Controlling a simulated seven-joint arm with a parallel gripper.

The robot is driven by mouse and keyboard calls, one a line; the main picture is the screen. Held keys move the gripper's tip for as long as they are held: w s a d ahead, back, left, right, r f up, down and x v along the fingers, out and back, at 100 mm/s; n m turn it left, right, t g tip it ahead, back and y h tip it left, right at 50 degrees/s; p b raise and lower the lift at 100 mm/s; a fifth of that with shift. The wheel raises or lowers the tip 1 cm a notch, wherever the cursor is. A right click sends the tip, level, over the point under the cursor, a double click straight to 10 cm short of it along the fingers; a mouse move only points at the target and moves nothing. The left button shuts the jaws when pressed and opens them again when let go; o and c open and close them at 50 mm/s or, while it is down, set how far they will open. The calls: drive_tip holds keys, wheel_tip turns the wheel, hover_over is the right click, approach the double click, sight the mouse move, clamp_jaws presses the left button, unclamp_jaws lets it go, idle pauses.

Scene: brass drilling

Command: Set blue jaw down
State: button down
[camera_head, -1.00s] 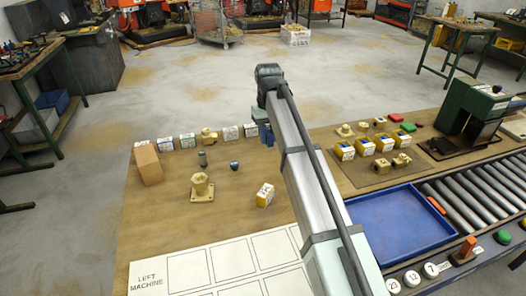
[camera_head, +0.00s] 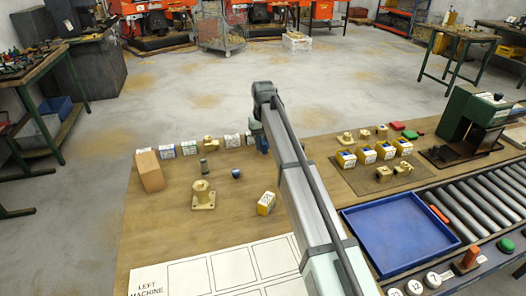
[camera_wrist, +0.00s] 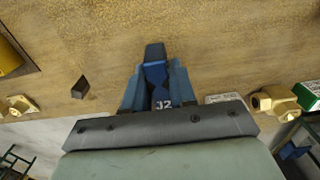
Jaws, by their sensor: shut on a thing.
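My gripper (camera_wrist: 156,80) is shut on a blue jaw (camera_wrist: 159,94) marked "J2", seen between the fingers in the wrist view. The dark upper end of the jaw points away from my palm. It is over the brown worktop, and I cannot tell whether it touches. In the head view my gripper (camera_head: 262,140) is at the far side of the table, beside the row of small white-labelled boxes (camera_head: 232,140); my arm hides part of the table there.
A cardboard block (camera_head: 149,170) is at the left edge. A blue tray (camera_head: 400,235) lies to the right. Bare worktop lies between the parts.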

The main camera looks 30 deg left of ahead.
sight(263, 151)
drive_tip(key=shift+f, duration=1.7)
drive_tip(key=shift+f, duration=0.1)
drive_tip(key=c, duration=0.9)
unclamp_jaws()
wheel_tip(263, 151, up, 12)
drive_tip(key=shift+r, duration=0.1)
